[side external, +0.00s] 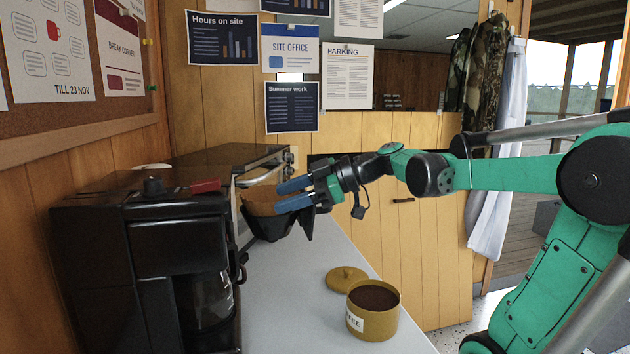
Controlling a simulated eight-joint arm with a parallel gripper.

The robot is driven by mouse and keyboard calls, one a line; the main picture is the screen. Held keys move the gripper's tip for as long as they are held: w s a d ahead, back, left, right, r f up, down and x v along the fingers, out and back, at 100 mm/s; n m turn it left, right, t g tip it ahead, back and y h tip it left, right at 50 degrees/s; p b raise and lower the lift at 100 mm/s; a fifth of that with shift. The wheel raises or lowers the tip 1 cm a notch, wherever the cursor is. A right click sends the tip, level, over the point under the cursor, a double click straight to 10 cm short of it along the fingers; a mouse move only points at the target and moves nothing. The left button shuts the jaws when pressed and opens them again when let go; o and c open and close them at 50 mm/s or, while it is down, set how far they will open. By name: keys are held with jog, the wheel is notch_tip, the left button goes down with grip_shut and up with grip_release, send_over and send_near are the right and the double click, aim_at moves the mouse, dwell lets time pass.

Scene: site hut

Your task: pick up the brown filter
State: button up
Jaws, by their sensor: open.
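The brown filter (258,203) sits in a black filter basket (268,229) that juts out beside the black coffee maker (150,235). Only part of the filter shows; my fingers cover some of its right side. My gripper (280,197) reaches in from the right with its two blue fingertips at the filter's rim. The fingers are apart, one above the other in the picture. I cannot tell whether either finger touches the filter or whether its wall lies between them.
A glass carafe (205,302) stands in the coffee maker. An open coffee tin (372,325) and its lid (346,278) are on the grey counter (290,305). A toaster oven (250,158) stands behind the basket. The counter between basket and tin is clear.

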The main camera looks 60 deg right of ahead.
aim_at(258, 206)
jog(key=shift+x, duration=1.6)
grip_shut()
